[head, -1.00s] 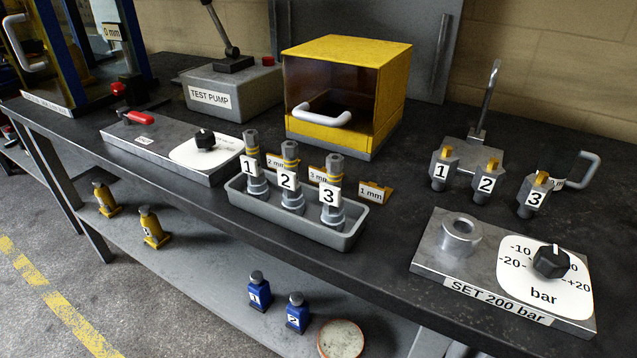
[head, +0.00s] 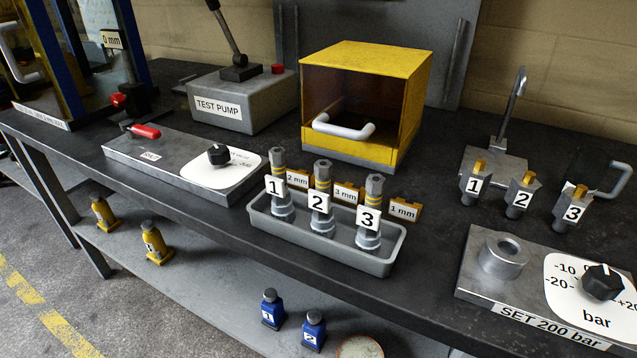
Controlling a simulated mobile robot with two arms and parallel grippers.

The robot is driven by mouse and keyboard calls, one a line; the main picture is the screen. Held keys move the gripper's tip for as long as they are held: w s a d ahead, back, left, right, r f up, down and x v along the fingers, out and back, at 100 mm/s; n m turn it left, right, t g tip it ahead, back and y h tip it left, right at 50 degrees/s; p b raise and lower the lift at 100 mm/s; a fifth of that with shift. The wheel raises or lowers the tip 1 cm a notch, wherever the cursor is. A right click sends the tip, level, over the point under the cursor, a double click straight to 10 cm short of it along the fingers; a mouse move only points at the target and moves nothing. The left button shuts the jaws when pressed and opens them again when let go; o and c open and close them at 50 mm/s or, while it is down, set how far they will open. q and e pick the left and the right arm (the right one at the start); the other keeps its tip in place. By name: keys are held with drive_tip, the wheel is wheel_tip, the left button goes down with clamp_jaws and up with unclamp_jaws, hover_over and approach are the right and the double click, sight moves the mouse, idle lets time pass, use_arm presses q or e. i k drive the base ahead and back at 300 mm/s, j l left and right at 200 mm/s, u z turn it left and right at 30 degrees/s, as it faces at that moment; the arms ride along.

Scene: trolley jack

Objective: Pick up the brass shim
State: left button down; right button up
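Brass-yellow shim pieces with white labels stand on the bench behind the grey tray: one reads 2 mm (head: 297,178), one reads 3 mm (head: 346,192), one reads 1 mm (head: 405,208). The first two are partly hidden by the numbered grey cartridges in the tray; the 1 mm one is clear at the right. The frames do not show which one is the task's brass shim. Neither of my grippers is in view.
The grey tray (head: 300,243) holds cartridges 1, 2 and 3. A yellow box (head: 408,95) with a white handle stands behind. The test pump (head: 240,105) is left of it. At right are numbered valves (head: 520,195) and a set plate (head: 485,285). Blue and yellow bottles stand on the lower shelf.

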sight(300, 179)
drive_tip(key=i+j+z, duration=0.2)
drive_tip(key=j, duration=0.2)
drive_tip(key=i+j+z, duration=0.15)
drive_tip(key=j, duration=0.2)
drive_tip(key=j+z, duration=0.2)
drive_tip(key=j, duration=0.25)
drive_tip(key=i+j+z, duration=0.15)
drive_tip(key=j, duration=0.25)
drive_tip(key=z, duration=0.8)
